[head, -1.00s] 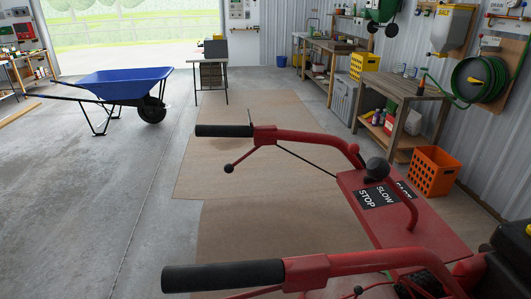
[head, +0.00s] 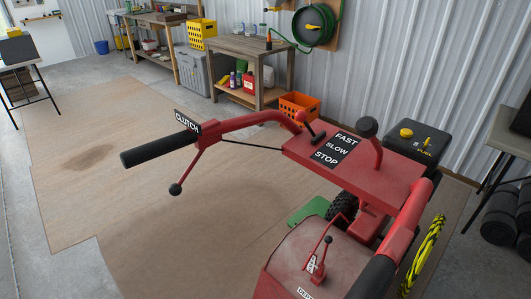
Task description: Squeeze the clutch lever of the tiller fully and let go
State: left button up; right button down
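The red tiller (head: 315,240) stands close in front of me in the head view. Its far handlebar ends in a black grip (head: 158,149) pointing left, beside a CLUTCH label (head: 187,122). The clutch lever (head: 193,170) is a red rod with a black ball at its end, hanging below and apart from the grip. A thin dark rod or cable runs from the lever's pivot to the red panel. The near handlebar's black grip (head: 374,278) is partly cut off by the bottom edge. Neither of my grippers shows.
The red panel (head: 398,175) carries a FAST/SLOW/STOP label and a black knob. A black fuel tank (head: 415,140) is behind it. A wooden workbench (head: 247,65) and an orange crate (head: 298,106) stand beyond. The brown floor mat (head: 90,215) is clear left of the tiller.

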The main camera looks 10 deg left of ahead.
aim_at(175, 189)
jog(key=k+j, duration=0.1)
jog(key=j, duration=0.95)
jog(key=k+j+z, duration=0.1)
jog(key=j, duration=0.4)
jog(key=z, duration=1)
jog(key=j+z, duration=0.8)
jog(key=k+j+z, duration=0.15)
jog(key=j+z, duration=0.25)
jog(key=k+j+z, duration=0.15)
jog(key=z, duration=0.2)
jog(key=k+j, duration=0.25)
jog(key=j, duration=0.15)
jog(key=k+j+z, duration=0.1)
jog(key=j, duration=0.3)
jog(key=k+j, duration=0.35)
jog(key=j+z, duration=0.05)
